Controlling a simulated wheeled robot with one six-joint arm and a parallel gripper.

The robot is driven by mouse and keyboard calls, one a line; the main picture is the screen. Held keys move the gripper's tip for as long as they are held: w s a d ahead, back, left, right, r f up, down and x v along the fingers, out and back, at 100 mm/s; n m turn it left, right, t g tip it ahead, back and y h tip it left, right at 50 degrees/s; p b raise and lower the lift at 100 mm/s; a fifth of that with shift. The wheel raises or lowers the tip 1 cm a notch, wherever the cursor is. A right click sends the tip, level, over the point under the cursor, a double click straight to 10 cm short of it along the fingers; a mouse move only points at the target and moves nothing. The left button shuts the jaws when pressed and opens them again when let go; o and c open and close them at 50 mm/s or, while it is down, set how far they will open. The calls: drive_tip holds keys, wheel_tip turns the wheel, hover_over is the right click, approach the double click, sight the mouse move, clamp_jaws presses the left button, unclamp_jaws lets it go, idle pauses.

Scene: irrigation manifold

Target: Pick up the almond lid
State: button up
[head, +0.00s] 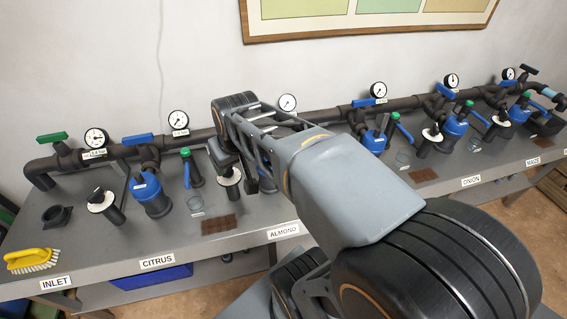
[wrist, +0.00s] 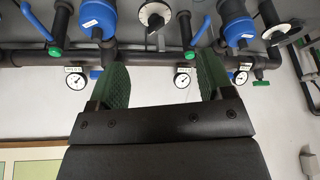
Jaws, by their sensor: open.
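My gripper (wrist: 161,62) is open and empty in the wrist view, its two green-padded fingers wide apart in front of the dark pipe. In the head view its fingers are hidden behind my arm. The almond station is mostly behind my arm there; only a blue bit of its canister (head: 267,185) shows above the ALMOND label (head: 283,231). In the wrist view, which looks upside down, a blue canister (wrist: 98,14) beyond the left finger appears to be the almond one. I cannot make out a separate almond lid.
A dark pipe (head: 205,134) with gauges runs along the wall behind the bench. A yellow brush (head: 31,260) lies at the front left. More stations crowd the right.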

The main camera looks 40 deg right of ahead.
drive_tip(key=o, duration=0.5)
drive_tip(key=w+d+f+b, duration=0.1)
drive_tip(key=w+d+f, duration=0.1)
drive_tip(key=d, duration=0.3)
drive_tip(key=w+d+f+m+b, duration=0.1)
drive_tip(key=w+d+f+b, duration=0.1)
drive_tip(key=d, duration=0.4)
drive_tip(key=w+d+f+m+h+b, duration=0.1)
drive_tip(key=w+d+f+b, duration=0.1)
drive_tip(key=d, duration=0.3)
drive_tip(key=shift+w+d+f, duration=0.2)
drive_tip(key=shift+w+f, duration=0.45)
drive_tip(key=shift+w, duration=0.05)
drive_tip(key=shift+c, duration=0.2)
drive_tip(key=shift+m, duration=0.3)
drive_tip(key=x, duration=0.5)
drive_tip(key=d+x, duration=0.1)
drive_tip(key=x, duration=0.1)
drive_tip(key=shift+w+d+f, duration=0.15)
drive_tip(key=shift+d+f, duration=0.05)
drive_tip(key=shift+f, duration=0.1)
drive_tip(key=shift+x, duration=2.95)
